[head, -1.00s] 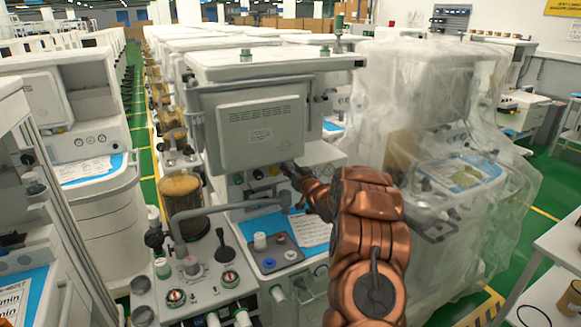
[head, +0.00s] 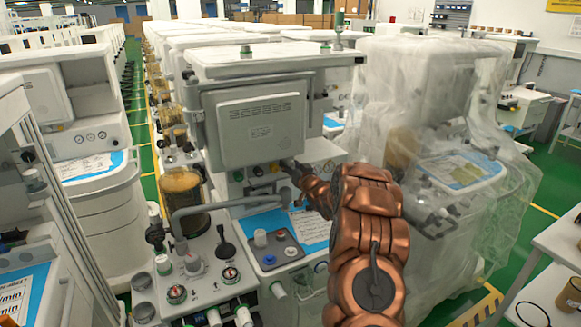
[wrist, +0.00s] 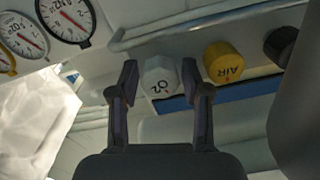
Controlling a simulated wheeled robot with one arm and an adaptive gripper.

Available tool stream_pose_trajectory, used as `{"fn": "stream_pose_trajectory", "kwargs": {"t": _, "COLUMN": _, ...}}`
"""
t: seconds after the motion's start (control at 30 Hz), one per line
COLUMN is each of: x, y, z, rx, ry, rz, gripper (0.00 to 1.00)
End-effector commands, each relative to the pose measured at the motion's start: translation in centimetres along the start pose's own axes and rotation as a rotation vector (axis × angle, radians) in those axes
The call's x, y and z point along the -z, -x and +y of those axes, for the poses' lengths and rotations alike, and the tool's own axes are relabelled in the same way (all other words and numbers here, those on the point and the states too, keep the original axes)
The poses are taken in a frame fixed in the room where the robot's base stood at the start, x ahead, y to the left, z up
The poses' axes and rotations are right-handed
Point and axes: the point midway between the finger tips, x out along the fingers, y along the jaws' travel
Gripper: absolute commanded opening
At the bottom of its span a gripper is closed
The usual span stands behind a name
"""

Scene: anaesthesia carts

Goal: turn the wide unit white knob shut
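The white knob (wrist: 160,78) marked O2 is faceted and sits under the unit's panel. In the wrist view it appears upside down, between my two fingertips. My gripper (wrist: 159,82) is open, with one finger on each side of the knob. A narrow gap shows at the left finger; contact at the right finger is unclear. In the head view my gripper (head: 293,170) is at the front of the wide unit (head: 257,125), below its grey door, and hides the white knob.
A yellow AIR knob (wrist: 223,62) is close beside the white one, with a black knob (wrist: 281,46) beyond it. Round gauges (wrist: 66,20) are at upper left. A metal rail (wrist: 200,22) runs above the knobs. A plastic-covered unit (head: 440,130) stands right of my arm.

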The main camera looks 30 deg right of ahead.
Motion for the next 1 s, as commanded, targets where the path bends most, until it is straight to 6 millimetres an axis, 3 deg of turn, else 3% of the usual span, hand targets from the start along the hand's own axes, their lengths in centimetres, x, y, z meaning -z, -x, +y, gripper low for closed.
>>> {"fn": "stream_pose_trajectory", "kwargs": {"t": 0.37, "x": 0.1, "y": 1.7, "z": 0.1, "rx": -0.002, "ry": 0.0, "rz": 0.0, "gripper": 0.47}}
{"fn": "stream_pose_trajectory", "kwargs": {"t": 1.0, "x": 0.0, "y": 10.2, "z": 0.1, "rx": -0.001, "ry": 0.001, "rz": -0.001, "gripper": 0.47}}
